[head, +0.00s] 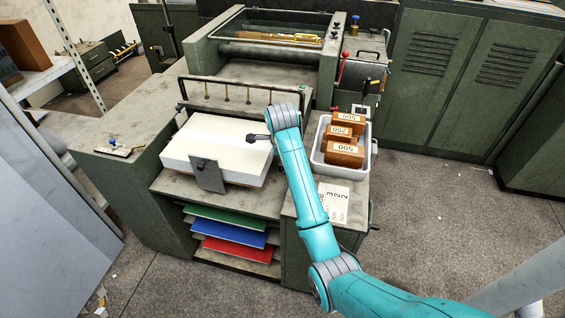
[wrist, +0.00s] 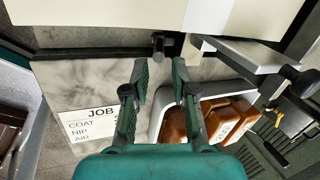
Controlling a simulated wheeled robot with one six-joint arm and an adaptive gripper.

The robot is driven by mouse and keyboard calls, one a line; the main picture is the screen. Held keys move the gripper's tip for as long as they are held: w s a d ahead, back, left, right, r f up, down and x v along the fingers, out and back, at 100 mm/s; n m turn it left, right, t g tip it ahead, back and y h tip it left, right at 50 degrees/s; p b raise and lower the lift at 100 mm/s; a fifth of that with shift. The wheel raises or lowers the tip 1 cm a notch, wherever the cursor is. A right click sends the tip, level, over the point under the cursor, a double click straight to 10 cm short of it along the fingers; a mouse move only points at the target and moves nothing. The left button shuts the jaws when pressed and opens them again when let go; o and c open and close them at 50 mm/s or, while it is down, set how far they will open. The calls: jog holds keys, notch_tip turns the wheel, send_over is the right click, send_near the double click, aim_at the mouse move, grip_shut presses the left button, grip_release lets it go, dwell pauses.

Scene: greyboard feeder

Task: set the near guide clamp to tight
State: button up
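The paper stack (head: 222,138) lies on the feeder. A grey upright plate (head: 208,178) with a small dark knob stands at its front edge and looks like the near guide; its clamp setting is too small to read. A dark knob (wrist: 158,45) shows just beyond the fingertips, at the stack's edge. I cannot tell whether it belongs to the near guide clamp.
A metal bracket with a black ball knob (wrist: 306,80) is at the right in the wrist view. Coloured sheets (head: 238,236) fill lower shelves.

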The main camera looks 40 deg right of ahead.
jog(key=shift+v, duration=2.3)
